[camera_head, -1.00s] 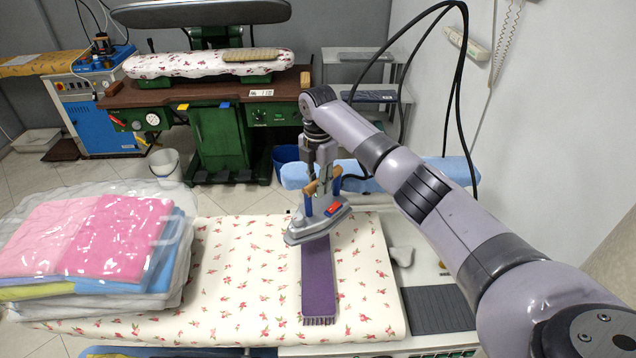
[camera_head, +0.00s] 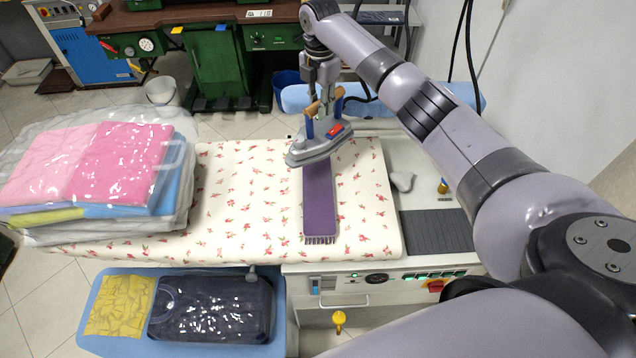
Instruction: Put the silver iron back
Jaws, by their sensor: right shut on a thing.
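The silver iron (camera_head: 318,148) has a wooden handle, blue posts and a red patch. I cannot tell how much gap lies under the iron. A dark ribbed pad (camera_head: 432,232) lies on the white machine top at the right of the board. My left gripper is not in view.
Bagged folded towels (camera_head: 90,170) are piled at the board's left end. A blue padded shelf (camera_head: 110,345) below holds a yellow cloth and a dark bagged item. The board's middle is clear.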

